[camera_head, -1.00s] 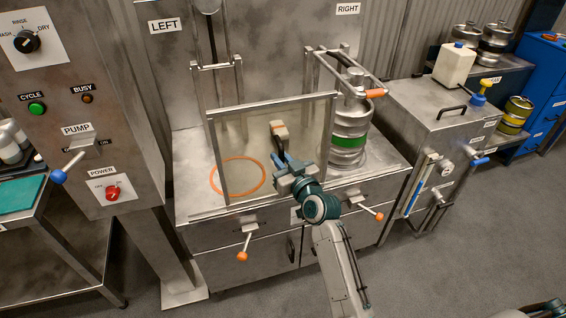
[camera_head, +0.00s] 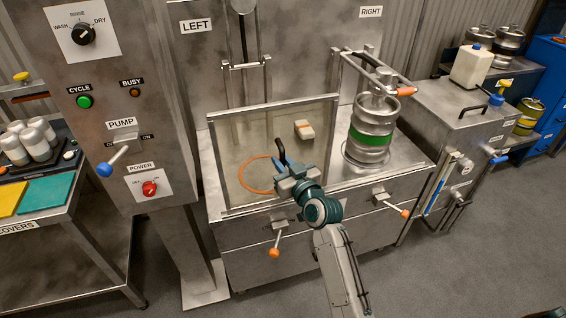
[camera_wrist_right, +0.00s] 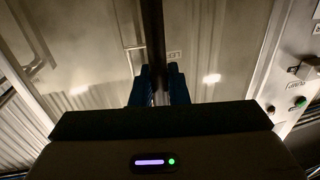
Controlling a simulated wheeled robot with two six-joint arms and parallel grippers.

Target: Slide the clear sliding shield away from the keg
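The clear sliding shield (camera_head: 228,150) is an upright see-through panel in a metal frame, standing before the left station. Its right frame edge is just left of the keg (camera_head: 370,138), with a narrow gap in the head view. The keg is silver with a green band and stands upright at the right station. My right gripper (camera_head: 287,168) is shut on the shield's dark upright handle (camera_head: 281,150). In the right wrist view the handle (camera_wrist_right: 153,40) runs between the blue fingers (camera_wrist_right: 160,90). My left gripper is out of view.
An orange ring (camera_head: 258,189) and a pale block (camera_head: 304,129) show through the shield. Orange-tipped levers (camera_head: 275,252) stick out from the cabinet front. A control column (camera_head: 125,110) stands close on the left. A steel cabinet (camera_head: 425,115) stands on the right.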

